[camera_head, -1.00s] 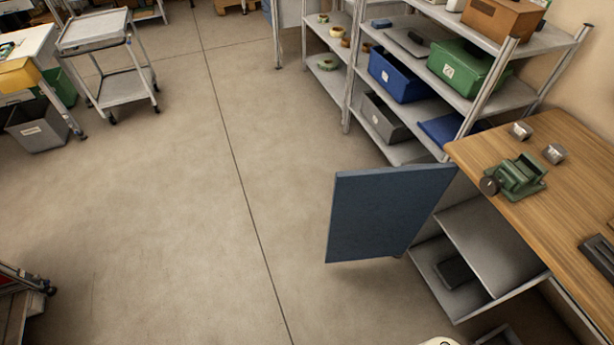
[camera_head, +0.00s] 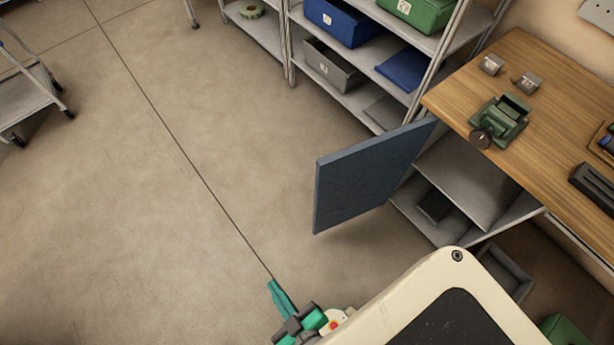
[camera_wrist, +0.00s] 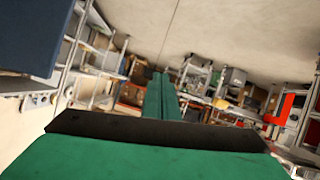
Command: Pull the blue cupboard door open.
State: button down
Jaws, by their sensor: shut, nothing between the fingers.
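The blue cupboard door (camera_head: 366,178) stands swung wide open in the head view, under the left end of the wooden workbench. Behind it the grey cupboard shelves (camera_head: 465,185) are exposed, with a dark box on the lower one. My gripper (camera_head: 275,290) is at the bottom of the head view, below and left of the door and apart from it. In the wrist view my green fingers (camera_wrist: 161,95) are together and empty. A dark blue panel (camera_wrist: 40,35), which looks like the door, fills the upper left corner there. The door's handle is not visible.
The workbench (camera_head: 570,145) carries a green vice (camera_head: 500,120) and small metal blocks. A metal shelf rack (camera_head: 290,45) with blue, green and grey bins stands behind the door. A trolley (camera_head: 35,90) is at the far left. The floor left of the door is clear.

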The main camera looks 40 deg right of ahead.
jog(key=w+d+f+n+g+h, duration=0.15)
jog(key=w+d+f, duration=0.3)
jog(key=f, duration=0.45)
jog(key=w+d+f+n+g+h, duration=0.1)
jog(key=w+d+f+g+h, duration=0.3)
jog(key=f, duration=0.5)
jog(key=w+d+h, duration=0.5)
jog(key=w+d, duration=0.3)
jog(key=w+r+m+g+h, duration=0.3)
jog(key=w+r+g+h, duration=0.2)
jog(key=w+r+h, duration=0.45)
jog(key=s+d+r+y, duration=0.2)
jog(key=d, duration=0.7)
jog(key=shift+s+r, duration=0.25)
jog(key=shift+r, duration=0.15)
jog(key=shift+d, duration=0.1)
